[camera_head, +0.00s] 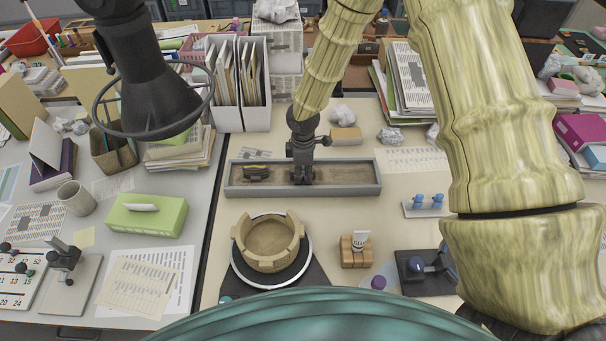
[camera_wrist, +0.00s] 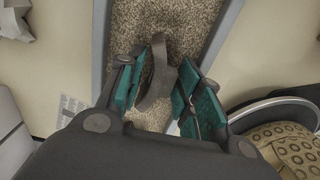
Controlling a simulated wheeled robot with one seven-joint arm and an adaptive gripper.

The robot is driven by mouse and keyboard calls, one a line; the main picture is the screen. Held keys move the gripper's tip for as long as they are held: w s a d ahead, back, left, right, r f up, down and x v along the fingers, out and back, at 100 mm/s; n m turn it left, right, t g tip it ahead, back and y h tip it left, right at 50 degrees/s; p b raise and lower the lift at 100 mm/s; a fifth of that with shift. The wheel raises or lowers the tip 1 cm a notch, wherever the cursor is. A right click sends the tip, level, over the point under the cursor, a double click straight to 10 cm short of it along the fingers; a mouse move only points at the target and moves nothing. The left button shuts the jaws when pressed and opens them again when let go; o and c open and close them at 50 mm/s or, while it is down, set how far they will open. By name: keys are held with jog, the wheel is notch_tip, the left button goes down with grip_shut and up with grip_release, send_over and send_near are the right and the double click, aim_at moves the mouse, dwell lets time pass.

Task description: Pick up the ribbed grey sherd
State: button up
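A curved grey-brown sherd (camera_wrist: 158,72) stands on edge in the sand tray (camera_head: 374,187), between the two fingers of my gripper (camera_wrist: 157,82) in the wrist view. My gripper is open around it, with narrow gaps on both sides. I cannot make out ribs on it. In the head view my gripper (camera_head: 302,178) reaches down into the middle of the tray and mostly hides this sherd. Another brownish sherd (camera_head: 256,173) lies in the left part of the tray. The wrist view does not show that one clearly.
A partly built tan pot (camera_head: 268,262) stands on a round turntable (camera_head: 240,272) in front of the tray. A small wooden block with a tube (camera_head: 356,249) is to its right. Behind the tray are a sponge (camera_head: 346,136) and crumpled paper. A green box (camera_head: 146,216) stands left.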

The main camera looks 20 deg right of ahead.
jog(key=shift+c, duration=0.3)
jog(key=c, duration=0.5)
